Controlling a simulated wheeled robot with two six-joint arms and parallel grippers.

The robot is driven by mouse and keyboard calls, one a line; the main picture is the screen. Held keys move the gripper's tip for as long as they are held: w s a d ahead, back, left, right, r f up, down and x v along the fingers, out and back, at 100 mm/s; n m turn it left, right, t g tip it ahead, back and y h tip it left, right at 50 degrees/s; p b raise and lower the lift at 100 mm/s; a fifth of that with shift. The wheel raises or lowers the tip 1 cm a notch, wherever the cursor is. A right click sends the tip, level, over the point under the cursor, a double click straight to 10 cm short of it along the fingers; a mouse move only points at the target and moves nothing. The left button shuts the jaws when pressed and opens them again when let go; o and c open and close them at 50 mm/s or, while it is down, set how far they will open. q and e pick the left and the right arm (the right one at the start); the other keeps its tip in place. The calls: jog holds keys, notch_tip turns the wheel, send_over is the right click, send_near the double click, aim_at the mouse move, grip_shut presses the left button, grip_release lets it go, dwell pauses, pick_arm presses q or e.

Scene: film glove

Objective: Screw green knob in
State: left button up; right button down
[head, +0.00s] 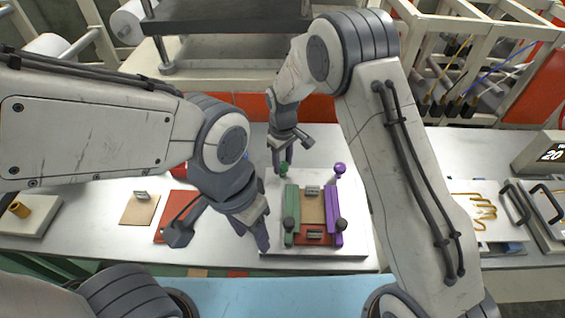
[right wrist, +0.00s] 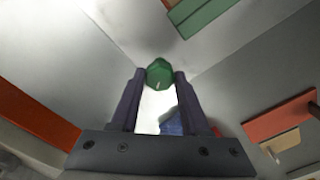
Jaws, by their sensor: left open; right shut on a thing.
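The green knob (head: 284,168) is at the back left of the metal fixture plate (head: 350,185). My right gripper (head: 282,160) points down and is shut on the green knob; the right wrist view shows the knob (right wrist: 159,73) between its fingertips. The knob's lower end is hidden, so I cannot tell how it sits in the fixture. A green bar (head: 291,205) runs forward from near the knob. My left gripper (head: 254,236) is open and empty, low at the plate's left front.
A purple bar (head: 335,215) with a purple knob (head: 340,169) is on the plate's right, and a tan piece (head: 312,208) lies between the bars. Black knobs (head: 341,224) stand at the front. A tan board (head: 139,208) lies left. A glove-shaped item (head: 484,208) is far right.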

aim_at(282, 165)
jog(key=m, duration=0.6)
jog(key=shift+r, duration=0.1)
jog(key=shift+m, duration=0.4)
jog(key=shift+c, duration=1.9)
grip_release()
jog(key=shift+b, duration=0.3)
notch_tip(282, 165, up, 10)
jog(key=b, duration=0.2)
jog(key=shift+r, duration=0.2)
